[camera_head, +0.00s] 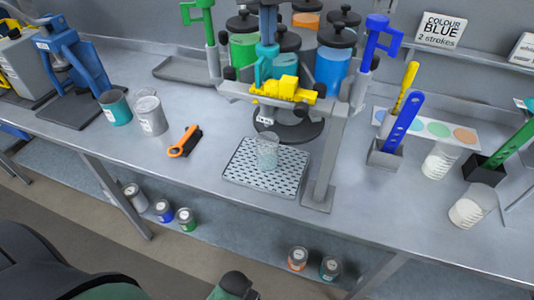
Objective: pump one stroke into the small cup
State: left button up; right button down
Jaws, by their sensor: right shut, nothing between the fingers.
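The small cup (267,152), clear and pale, stands upright on the perforated drip tray (235,176). Above it is a pump rig with a teal spout and pump part (267,58) and a yellow block (282,90) on a grey crossbar. A green pump (208,28) stands to the left and a blue pump (377,38) to the right. My right gripper (237,284) shows only as a dark, small shape at the bottom edge, well below the cup and apart from it; it is shut and empty. My left gripper is not in view.
A sign (440,29) reads "COLOUR BLUE 2 strokes". Lidded drums (333,65) stand behind the rig. Cups and a blue-handled tool (403,118) stand right. The front bench edge is clear.

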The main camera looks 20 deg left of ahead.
jog(key=shift+r, duration=0.1)
jog(key=shift+r+p, duration=0.45)
jog(key=shift+r, duration=2.45)
jog(key=shift+r, duration=0.1)
jog(key=shift+r, duration=2.9)
jog(key=shift+p, duration=0.3)
